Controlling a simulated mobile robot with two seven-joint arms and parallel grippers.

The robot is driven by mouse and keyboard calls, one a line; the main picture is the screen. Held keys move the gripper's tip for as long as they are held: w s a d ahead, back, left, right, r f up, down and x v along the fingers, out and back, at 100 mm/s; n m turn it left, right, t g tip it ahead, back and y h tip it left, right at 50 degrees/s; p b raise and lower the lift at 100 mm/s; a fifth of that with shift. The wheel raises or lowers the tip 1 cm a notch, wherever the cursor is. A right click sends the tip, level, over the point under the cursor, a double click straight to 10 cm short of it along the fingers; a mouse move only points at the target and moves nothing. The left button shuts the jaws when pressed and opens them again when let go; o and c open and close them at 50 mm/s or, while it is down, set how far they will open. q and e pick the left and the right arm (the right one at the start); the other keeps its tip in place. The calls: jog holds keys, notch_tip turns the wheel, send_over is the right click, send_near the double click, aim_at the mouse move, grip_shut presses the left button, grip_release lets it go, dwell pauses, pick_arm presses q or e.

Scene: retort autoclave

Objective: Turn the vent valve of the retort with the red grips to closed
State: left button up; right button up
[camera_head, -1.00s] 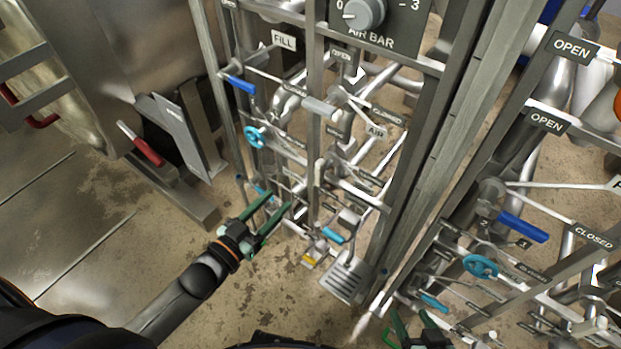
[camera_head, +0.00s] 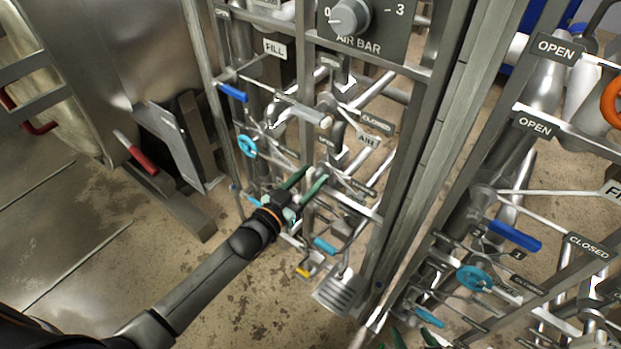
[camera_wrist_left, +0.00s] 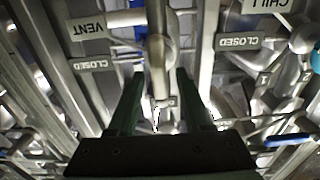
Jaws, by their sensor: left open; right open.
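The retort (camera_head: 110,60) with the red grips (camera_head: 135,148) stands at the left in the head view. Its pipe frame with valves is in the middle. My left gripper (camera_head: 307,181) is open, low among these pipes. In the left wrist view a grey bar-like handle (camera_wrist_left: 159,70) lies in line with the gap between the open fingers (camera_wrist_left: 159,88); contact cannot be told. A VENT sign (camera_wrist_left: 88,27) and a CLOSED sign (camera_wrist_left: 92,65) show upside down left of it. My right gripper (camera_head: 412,341) is open and partly cut off at the bottom edge.
Frame posts and pipes crowd the left gripper. A blue handwheel (camera_head: 247,146), a blue lever (camera_head: 233,92) and a FILL sign (camera_head: 275,48) are near it. The air dial (camera_head: 347,15) is above. A second valve frame with a blue lever (camera_head: 515,236) stands right. Floor at lower left is clear.

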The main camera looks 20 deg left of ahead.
pick_arm(q)
grip_shut()
dwell(0.5)
